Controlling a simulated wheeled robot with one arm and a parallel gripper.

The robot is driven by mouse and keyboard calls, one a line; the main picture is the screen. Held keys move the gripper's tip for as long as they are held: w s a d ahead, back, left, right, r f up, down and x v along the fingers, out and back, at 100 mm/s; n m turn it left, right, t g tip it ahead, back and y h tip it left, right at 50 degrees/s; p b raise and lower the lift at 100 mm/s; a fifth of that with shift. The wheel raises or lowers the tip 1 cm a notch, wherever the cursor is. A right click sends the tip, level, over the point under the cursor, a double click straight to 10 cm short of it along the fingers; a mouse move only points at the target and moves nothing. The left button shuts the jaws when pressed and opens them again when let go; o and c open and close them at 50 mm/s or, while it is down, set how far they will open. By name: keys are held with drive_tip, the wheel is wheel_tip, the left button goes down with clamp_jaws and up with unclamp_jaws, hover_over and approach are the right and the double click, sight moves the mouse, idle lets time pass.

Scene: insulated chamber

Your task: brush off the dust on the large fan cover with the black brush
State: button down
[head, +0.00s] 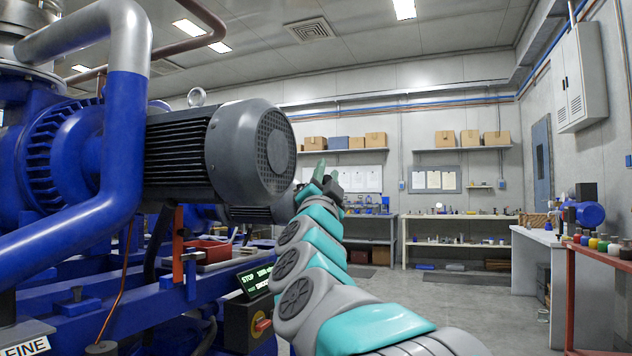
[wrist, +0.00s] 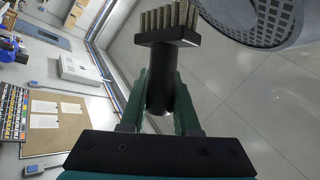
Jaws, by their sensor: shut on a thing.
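The large fan cover (head: 274,151) is the dark grey, round, perforated end of the big motor in the head view. Its grille also shows at the top right of the wrist view (wrist: 268,18). My gripper (head: 328,174) is to the right of the cover in the head view, with its fingers pointing up. In the wrist view, my gripper (wrist: 161,100) is shut on the handle of the black brush (wrist: 165,38). The brush's tan bristles point to the top of that view, left of the cover, with a visible gap between. I cannot make out dust on the cover.
The blue pump with thick pipes (head: 125,120) fills the left of the head view. A control box with a lit display (head: 254,282) stands below the motor. A red-framed stand with small coloured pots (head: 596,250) is at the right. Open floor lies between.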

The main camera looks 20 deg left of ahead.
drive_tip(key=shift+d, duration=0.1)
drive_tip(key=d, duration=0.1)
drive_tip(key=d+b, duration=0.1)
drive_tip(key=d, duration=0.1)
drive_tip(key=shift+s, duration=0.2)
idle(0.3)
drive_tip(key=c, duration=1.2)
unclamp_jaws()
clamp_jaws()
